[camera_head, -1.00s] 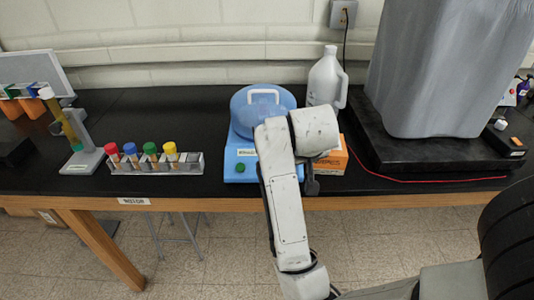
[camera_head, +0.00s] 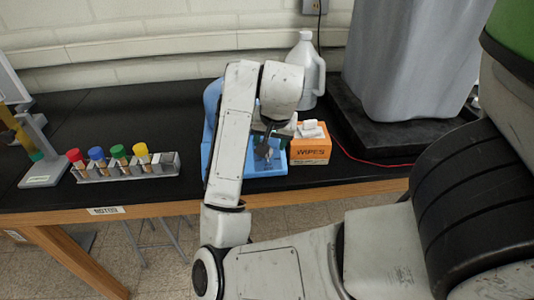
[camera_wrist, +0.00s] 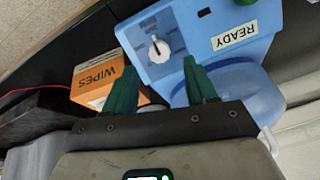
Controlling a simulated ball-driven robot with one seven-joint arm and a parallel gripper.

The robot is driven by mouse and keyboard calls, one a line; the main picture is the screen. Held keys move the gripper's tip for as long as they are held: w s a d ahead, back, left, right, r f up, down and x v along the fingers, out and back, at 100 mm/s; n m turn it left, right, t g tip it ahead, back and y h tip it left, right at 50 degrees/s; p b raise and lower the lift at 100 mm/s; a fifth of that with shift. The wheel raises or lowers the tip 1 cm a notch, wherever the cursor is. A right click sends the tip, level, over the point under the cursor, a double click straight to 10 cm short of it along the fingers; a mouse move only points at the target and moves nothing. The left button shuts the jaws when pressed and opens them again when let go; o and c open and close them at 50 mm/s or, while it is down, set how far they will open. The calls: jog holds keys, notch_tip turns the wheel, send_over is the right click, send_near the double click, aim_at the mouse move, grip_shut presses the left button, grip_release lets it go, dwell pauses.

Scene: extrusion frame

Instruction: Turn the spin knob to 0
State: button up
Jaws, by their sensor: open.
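The spin knob (camera_wrist: 160,49) is a small white knob on a grey dial panel on the front of the blue machine (camera_wrist: 222,22). Its dial marks are too small to read. In the wrist view my gripper (camera_wrist: 158,66) is open, with its two green fingers spread on either side of the knob's line. The knob shows beyond the fingertips, apart from them, with nothing held. In the head view my gripper (camera_head: 268,148) is in front of the blue machine (camera_head: 262,170), and my arm hides most of the machine and the knob.
An orange wipes box (camera_head: 310,150) stands close to the right of the machine, also in the wrist view (camera_wrist: 97,80). A white jug (camera_head: 306,70) is behind. A rack of capped tubes (camera_head: 125,171) stands left. A red cable (camera_head: 365,160) lies right on the black bench.

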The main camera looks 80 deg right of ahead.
jog(key=b+x, duration=0.3)
jog(key=x, duration=0.2)
jog(key=shift+f, duration=0.3)
grip_shut()
